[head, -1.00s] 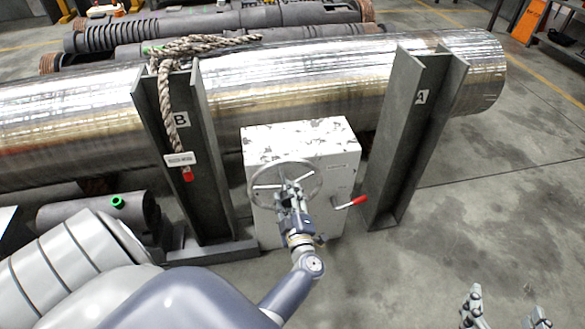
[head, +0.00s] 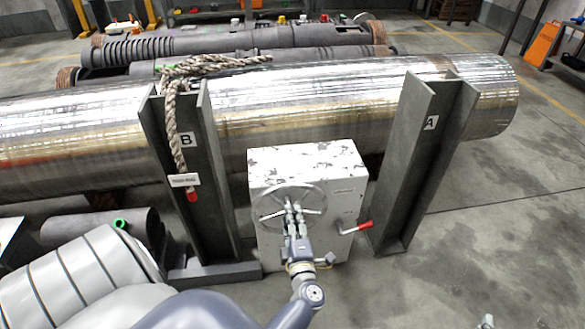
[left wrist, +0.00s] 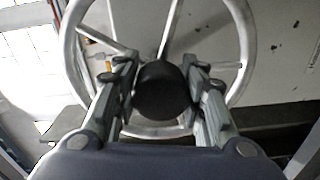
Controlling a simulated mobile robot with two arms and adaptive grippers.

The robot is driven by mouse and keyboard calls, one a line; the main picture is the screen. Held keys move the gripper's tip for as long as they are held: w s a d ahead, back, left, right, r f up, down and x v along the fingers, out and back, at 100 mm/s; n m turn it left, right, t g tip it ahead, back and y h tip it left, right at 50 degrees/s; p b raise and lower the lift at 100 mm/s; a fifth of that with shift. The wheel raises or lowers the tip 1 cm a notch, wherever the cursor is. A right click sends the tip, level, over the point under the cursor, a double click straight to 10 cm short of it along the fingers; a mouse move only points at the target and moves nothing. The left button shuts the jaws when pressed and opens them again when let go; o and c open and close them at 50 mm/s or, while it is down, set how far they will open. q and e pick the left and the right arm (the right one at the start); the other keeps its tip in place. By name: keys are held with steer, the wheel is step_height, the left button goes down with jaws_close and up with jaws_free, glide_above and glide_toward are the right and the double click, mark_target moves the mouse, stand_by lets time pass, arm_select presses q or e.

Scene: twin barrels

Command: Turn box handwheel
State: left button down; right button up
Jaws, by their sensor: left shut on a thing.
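The box handwheel (head: 257,222) is a pale metal ring with spokes on the front of a worn white box (head: 305,162). In the left wrist view its rim (left wrist: 70,45) curves around a dark round knob (left wrist: 162,92) near the wheel's middle. My left gripper (head: 294,207) is at the wheel in the head view. In the left wrist view its fingers (left wrist: 162,80) are shut on the dark knob, one on each side. The fingers hide part of the spokes. Only the tips of my right gripper (head: 514,324) show at the bottom right edge, apart and away from the box.
A red-handled lever (head: 358,227) sticks out at the box's right. Grey steel posts B (head: 203,215) and A (head: 405,185) flank the box, before a large shiny cylinder (head: 300,98). A rope (head: 172,125) hangs on post B.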

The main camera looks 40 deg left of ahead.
arm_select(q)
steer(key=shift+a, duration=0.1)
steer(key=c, duration=1)
jaws_free()
